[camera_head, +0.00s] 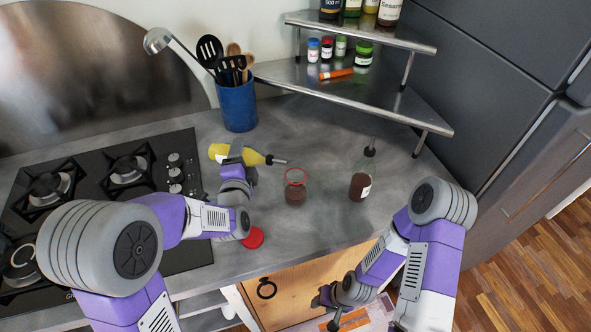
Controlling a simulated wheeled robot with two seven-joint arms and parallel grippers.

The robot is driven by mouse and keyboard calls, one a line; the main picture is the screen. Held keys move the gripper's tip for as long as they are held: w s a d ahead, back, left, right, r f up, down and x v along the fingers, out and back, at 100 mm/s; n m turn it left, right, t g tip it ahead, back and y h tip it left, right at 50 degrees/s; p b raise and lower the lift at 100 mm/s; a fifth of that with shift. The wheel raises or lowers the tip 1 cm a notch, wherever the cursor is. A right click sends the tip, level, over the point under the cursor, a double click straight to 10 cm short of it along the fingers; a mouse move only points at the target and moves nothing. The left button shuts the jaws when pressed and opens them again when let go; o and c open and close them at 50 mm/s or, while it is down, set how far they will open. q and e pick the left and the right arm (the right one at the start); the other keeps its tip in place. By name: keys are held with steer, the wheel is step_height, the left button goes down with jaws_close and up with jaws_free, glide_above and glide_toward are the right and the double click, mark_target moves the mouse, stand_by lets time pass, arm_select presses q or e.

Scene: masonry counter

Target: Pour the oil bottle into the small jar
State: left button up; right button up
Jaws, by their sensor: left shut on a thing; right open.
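The yellow oil bottle (254,158) lies nearly level in the air over the counter, its dark spout pointing right. My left gripper (235,156) is shut on the bottle around its body. The small jar (295,192), glass with a red rim and dark reddish-brown contents, stands upright on the counter. The spout tip appears just above and left of the jar's mouth; I see no clear stream, and the exact height gap cannot be told. My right gripper (334,307) is open and empty, low in front of the counter.
A second bottle (361,184) with dark contents and a spout stands right of the jar. A red lid (253,238) lies near the counter's front. A stove (100,205) is left, a blue utensil holder (238,106) behind, and a metal corner shelf (375,95) back right.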

arm_select(q)
steer(key=shift+r+m+t+p, duration=0.7)
steer(key=shift+r+m, duration=0.5)
steer(key=shift+r, duration=0.45)
stand_by(6.3)
